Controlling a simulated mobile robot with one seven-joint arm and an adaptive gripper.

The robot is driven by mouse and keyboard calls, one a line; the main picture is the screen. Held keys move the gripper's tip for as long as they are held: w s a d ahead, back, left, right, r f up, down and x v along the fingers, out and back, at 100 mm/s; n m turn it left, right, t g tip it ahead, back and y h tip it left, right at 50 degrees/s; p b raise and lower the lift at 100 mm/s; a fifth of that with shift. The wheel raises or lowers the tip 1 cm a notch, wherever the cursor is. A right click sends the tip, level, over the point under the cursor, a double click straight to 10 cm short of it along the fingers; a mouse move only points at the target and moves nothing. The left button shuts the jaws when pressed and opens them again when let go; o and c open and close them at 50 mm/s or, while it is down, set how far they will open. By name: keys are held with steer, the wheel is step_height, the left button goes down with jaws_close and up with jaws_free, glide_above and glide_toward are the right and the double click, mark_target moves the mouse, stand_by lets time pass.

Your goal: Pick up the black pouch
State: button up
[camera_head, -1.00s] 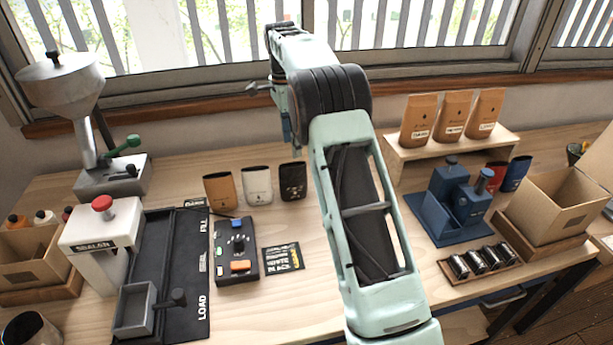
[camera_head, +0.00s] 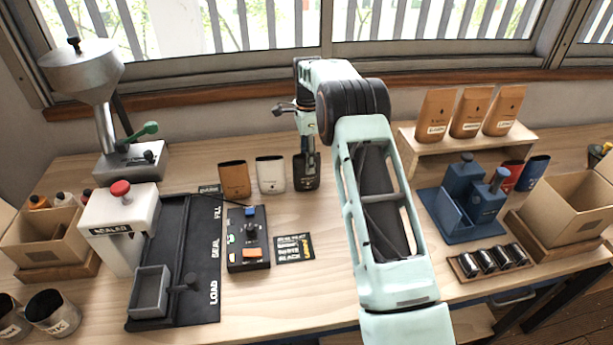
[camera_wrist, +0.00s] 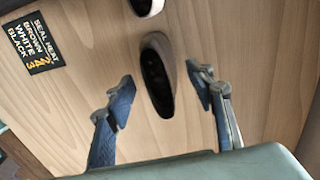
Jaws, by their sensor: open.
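The black pouch (camera_head: 306,180) stands upright on the table at the right end of a row of three pouches. My gripper (camera_head: 309,158) points down just over it and hides part of its upper front. In the wrist view the pouch's open, dark mouth (camera_wrist: 158,80) lies between the two blue fingers of my gripper (camera_wrist: 161,83). The fingers are spread, with a clear gap on each side, and hold nothing.
A white pouch (camera_head: 271,175) stands close to the left of the black one, with a brown pouch (camera_head: 235,180) beyond it. A control box (camera_head: 248,240) and a small black card (camera_head: 294,248) lie in front. The table right of the pouch is clear.

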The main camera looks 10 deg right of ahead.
steer(key=shift+d+f, duration=0.1)
steer(key=shift+f, duration=0.4)
jaws_close()
